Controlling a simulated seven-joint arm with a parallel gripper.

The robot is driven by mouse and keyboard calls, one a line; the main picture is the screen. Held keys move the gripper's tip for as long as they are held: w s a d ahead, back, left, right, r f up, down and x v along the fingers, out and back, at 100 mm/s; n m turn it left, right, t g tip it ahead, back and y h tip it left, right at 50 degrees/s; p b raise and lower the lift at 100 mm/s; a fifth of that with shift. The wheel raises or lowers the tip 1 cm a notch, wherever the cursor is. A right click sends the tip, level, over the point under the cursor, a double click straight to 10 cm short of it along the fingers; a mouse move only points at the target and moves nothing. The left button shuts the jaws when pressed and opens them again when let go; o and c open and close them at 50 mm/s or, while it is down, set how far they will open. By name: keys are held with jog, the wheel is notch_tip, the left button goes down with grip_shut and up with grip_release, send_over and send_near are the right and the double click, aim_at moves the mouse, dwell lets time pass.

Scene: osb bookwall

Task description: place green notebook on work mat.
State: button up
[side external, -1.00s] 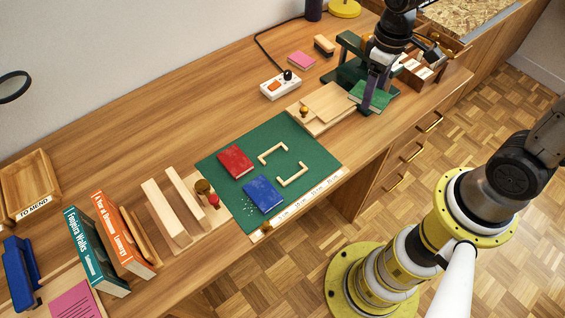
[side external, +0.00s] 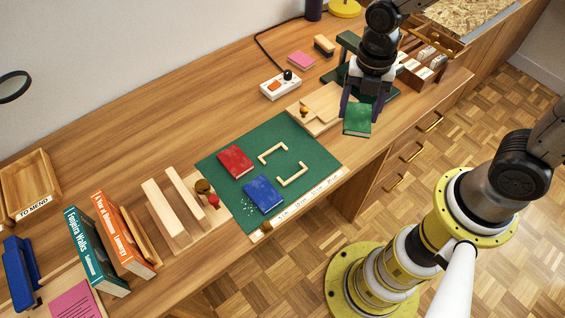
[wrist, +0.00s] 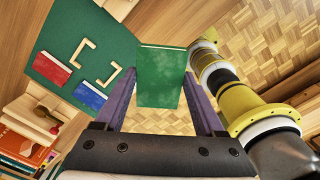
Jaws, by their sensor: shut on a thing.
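My gripper (side external: 363,101) is shut on the green notebook (side external: 357,121) and holds it up near the front edge of the bench, right of the work mat. In the wrist view the notebook (wrist: 161,77) sits between the two purple fingers (wrist: 160,95). The green work mat (side external: 220,161) lies flat on the bench, left of the gripper. It bears a red notebook (side external: 235,162), a blue notebook (side external: 263,194) and two pale wooden corner brackets (side external: 291,174) with bare mat between them. The mat also shows at the upper left of the wrist view (wrist: 73,37).
A wooden board with a knob (side external: 316,107) lies between the mat and the gripper. A white power strip (side external: 280,85) and a pink pad (side external: 301,60) lie behind. A wooden rack (side external: 165,212) and upright books (side external: 124,236) stand left of the mat.

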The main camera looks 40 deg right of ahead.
aim_at(352, 125)
jog(key=a+n, duration=0.1)
jog(key=n, duration=0.1)
jog(key=s+a+n, duration=0.1)
jog(key=n, duration=0.1)
jog(key=a+n, duration=0.1)
jog(key=n, duration=0.1)
jog(key=shift+s+a+f+n, duration=0.15)
jog(key=shift+f+n, duration=0.05)
jog(key=shift+n, duration=0.1)
jog(key=s+a+n, duration=0.2)
jog(key=a+n, duration=0.1)
jog(key=a, duration=0.1)
jog(key=w+a+f, duration=0.2)
jog(key=w+f, duration=0.1)
jog(key=w, duration=0.1)
jog(key=w+a+f, duration=0.2)
jog(key=w+f, duration=0.2)
jog(key=w+a+f, duration=0.3)
jog(key=w, duration=0.1)
jog(key=shift+f, duration=1.6)
jog(key=shift+f, duration=0.15)
